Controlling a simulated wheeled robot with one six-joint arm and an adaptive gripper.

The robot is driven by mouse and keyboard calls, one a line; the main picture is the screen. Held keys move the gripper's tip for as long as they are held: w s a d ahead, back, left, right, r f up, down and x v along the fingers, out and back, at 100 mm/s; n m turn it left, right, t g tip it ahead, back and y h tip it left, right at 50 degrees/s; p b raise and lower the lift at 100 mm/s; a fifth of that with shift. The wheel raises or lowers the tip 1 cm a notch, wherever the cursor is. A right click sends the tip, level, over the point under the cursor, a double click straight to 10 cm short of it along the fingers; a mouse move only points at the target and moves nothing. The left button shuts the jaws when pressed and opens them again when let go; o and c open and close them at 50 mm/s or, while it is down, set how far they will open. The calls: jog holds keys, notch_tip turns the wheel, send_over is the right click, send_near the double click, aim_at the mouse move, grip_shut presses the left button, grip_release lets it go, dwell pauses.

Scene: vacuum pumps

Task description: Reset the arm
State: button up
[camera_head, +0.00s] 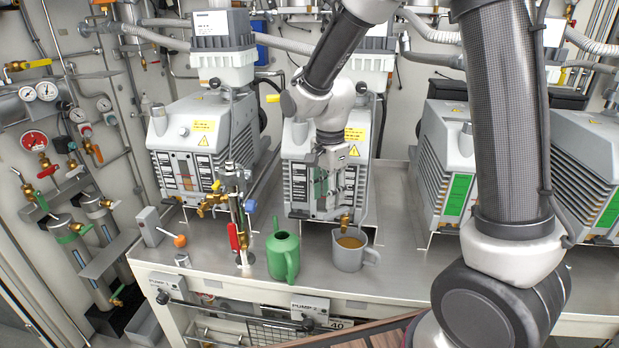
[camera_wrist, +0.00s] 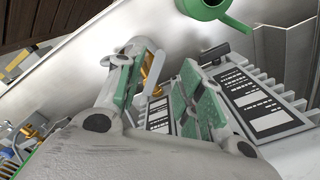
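My arm reaches in from the right and bends down in front of the second pump from the left (camera_head: 300,165). My gripper (camera_head: 329,190) hangs before that pump's grey front. In the wrist view its two green-padded fingers stand apart, with a gap between them (camera_wrist: 158,78). I see nothing held in it. A brass drain tap (camera_head: 346,222) is just below the gripper in the head view; brass also shows behind the fingers in the wrist view. The fingertips are small, so I cannot tell whether they touch the pump.
A grey mug (camera_head: 349,252) with brown liquid stands below the tap. A green watering can (camera_head: 283,256) is left of it; its spout shows in the wrist view (camera_wrist: 205,9). Red-handled valve piping (camera_head: 237,225) stands further left. More pumps (camera_head: 440,165) are at right.

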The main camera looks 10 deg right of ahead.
jog(key=shift+s+n, duration=0.15)
jog(key=shift+n, duration=0.55)
jog(key=s+d+r+n+t, duration=0.2)
jog(key=s+d+r+n, duration=0.4)
jog(key=s+d+r, duration=0.3)
jog(key=s+d+r+n+t, duration=0.2)
jog(key=s+d+r+n, duration=0.5)
jog(key=s, duration=0.5)
jog(key=m+g, duration=0.4)
jog(key=m, duration=0.8)
send_over(331, 215)
notch_tip(331, 215, down, 14)
jog(key=shift+r, duration=0.15)
jog(key=m, duration=0.2)
jog(key=shift+w+m, duration=0.1)
jog(key=shift+m, duration=0.2)
jog(key=shift+f, duration=0.25)
notch_tip(331, 215, down, 7)
jog(key=shift+f, duration=0.2)
